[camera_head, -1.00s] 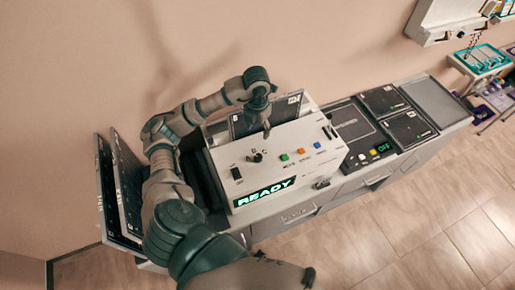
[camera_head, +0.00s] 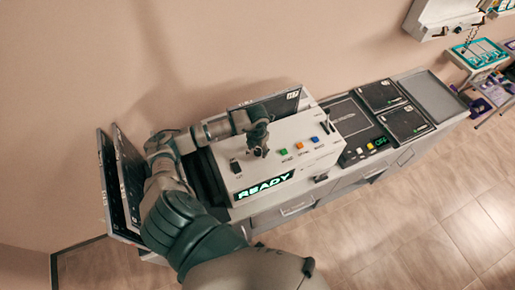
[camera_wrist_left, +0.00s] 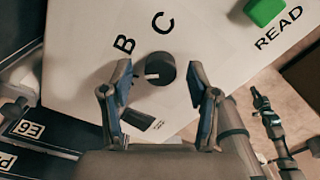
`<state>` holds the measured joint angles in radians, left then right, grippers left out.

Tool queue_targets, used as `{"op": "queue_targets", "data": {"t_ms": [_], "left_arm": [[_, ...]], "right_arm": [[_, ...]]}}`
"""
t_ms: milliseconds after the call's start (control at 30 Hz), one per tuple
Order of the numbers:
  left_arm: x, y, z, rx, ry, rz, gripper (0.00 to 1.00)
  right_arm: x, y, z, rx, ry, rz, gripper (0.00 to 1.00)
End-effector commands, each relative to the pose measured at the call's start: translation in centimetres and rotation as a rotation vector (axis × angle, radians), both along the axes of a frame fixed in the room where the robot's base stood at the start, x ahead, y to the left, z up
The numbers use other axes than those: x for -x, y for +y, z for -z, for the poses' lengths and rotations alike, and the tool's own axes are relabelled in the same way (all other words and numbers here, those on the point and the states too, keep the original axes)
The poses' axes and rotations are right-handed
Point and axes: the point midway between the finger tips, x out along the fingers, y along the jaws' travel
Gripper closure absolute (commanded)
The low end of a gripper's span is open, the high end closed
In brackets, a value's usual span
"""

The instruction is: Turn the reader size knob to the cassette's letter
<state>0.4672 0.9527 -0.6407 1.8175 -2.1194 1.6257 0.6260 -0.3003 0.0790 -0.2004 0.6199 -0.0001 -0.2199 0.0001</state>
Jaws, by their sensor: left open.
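The reader (camera_head: 300,133) is a pale box with a lit READY display (camera_head: 265,187). Its dark round size knob (camera_wrist_left: 160,69) shows in the left wrist view, with a white mark on its left side. The printed letters B (camera_wrist_left: 125,43) and C (camera_wrist_left: 163,22) stand beyond it; no other size letter is visible. My left gripper (camera_wrist_left: 163,88) is open, one finger on each side of the knob, with gaps beside it. In the head view my left gripper (camera_head: 259,150) covers the knob. A dark cassette (camera_head: 283,104) stands at the reader's back; I cannot read its letter.
Green (camera_head: 284,159), orange (camera_head: 300,151) and blue (camera_head: 315,139) buttons sit right of the knob; a dark switch (camera_head: 235,166) is left. Dark cassettes (camera_head: 380,95) lie on the counter at right, others lean at left. A dark jointed arm part (camera_wrist_left: 268,118), probably mine, shows below.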

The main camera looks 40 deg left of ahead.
Motion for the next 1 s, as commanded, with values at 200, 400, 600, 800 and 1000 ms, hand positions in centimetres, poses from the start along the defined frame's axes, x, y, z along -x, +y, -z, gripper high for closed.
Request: {"op": "queue_targets", "data": {"t_ms": [200, 400, 600, 800, 1000], "left_arm": [[0.01, 0.11, 0.61, -0.001, 0.000, 0.000, 0.40], [0.01, 0.17, 0.60, 0.000, 0.000, -0.001, 0.55], [0.00, 0.20, 0.59, 0.000, 0.000, -0.001, 1.00], [0.00, 0.24, 0.61, -0.001, 0.000, 0.006, 1.00], [-0.07, 0.27, 0.69, -0.002, -0.002, 0.069, 1.00]], "right_arm": [[0.00, -0.04, -0.08, 0.000, 0.000, 0.000, 1.00], [-0.01, -0.10, -0.07, 0.001, 0.000, -0.001, 1.00], [-0.01, -0.11, -0.07, 0.001, 0.000, 0.000, 1.00], [-0.01, -0.12, 0.07, 0.001, 0.000, 0.000, 1.00], [0.00, -0.13, 0.89, 0.001, 0.001, 0.000, 1.00]]}}
